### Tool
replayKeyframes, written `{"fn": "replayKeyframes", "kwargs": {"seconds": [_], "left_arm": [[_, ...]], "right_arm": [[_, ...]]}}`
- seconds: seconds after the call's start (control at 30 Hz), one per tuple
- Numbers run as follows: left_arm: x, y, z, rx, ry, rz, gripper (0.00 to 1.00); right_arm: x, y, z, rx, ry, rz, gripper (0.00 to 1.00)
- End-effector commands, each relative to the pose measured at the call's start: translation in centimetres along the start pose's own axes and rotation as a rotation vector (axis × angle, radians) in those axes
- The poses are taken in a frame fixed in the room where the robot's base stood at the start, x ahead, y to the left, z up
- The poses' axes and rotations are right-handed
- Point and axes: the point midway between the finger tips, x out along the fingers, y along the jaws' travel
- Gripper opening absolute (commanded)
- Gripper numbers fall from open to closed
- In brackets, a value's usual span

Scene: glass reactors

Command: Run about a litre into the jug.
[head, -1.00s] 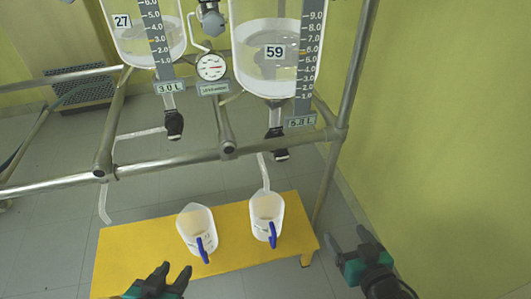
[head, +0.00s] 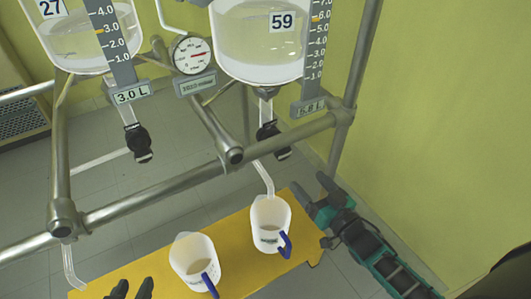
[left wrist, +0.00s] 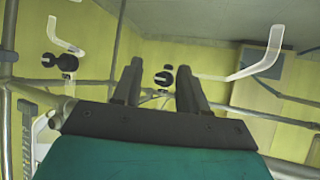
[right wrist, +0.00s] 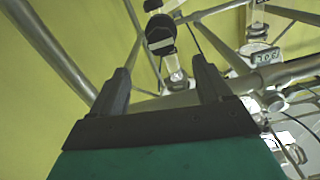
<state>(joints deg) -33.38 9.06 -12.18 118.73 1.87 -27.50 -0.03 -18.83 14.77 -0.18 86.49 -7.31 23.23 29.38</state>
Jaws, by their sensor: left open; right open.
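Reactor 59 (head: 258,58) is a glass vessel of pale liquid with a scale strip (head: 316,60). Its black bottom valve (head: 270,138) has a pale outlet tube (head: 264,178) ending over a white jug (head: 268,213) with a blue handle. A second such jug (head: 190,257) stands to the left. I cannot tell how full either jug is. My right gripper (head: 322,200) is open and empty, right of the right jug; its wrist view shows a black valve (right wrist: 160,34) beyond the fingertips. My left gripper (head: 132,289) is open and empty at the bottom edge.
Reactor 27 (head: 75,42) has its own black valve (head: 138,143) and scale. A round gauge (head: 191,54) hangs between the vessels. Metal frame rails (head: 150,192) cross before the valves. The jugs stand on a yellow bench (head: 232,281). A green wall bounds the right.

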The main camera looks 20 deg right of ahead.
Motion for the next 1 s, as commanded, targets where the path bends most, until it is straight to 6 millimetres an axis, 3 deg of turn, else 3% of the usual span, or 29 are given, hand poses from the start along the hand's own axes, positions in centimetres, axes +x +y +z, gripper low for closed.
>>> {"fn": "replayKeyframes", "kwargs": {"seconds": [0.27,0.7,1.0], "left_arm": [[0.3,0.3,0.7,-0.003,-0.005,0.006,0.43],[1.2,1.1,1.9,-0.024,-0.013,0.023,0.43],[1.5,1.3,1.5,-0.021,-0.004,0.03,0.43]], "right_arm": [[1.6,0.2,0.1,0.004,0.014,-0.004,0.78],[10.3,0.2,0.1,0.002,0.013,-0.004,0.78],[12.9,0.1,0.0,0.003,0.01,-0.004,0.78]]}}
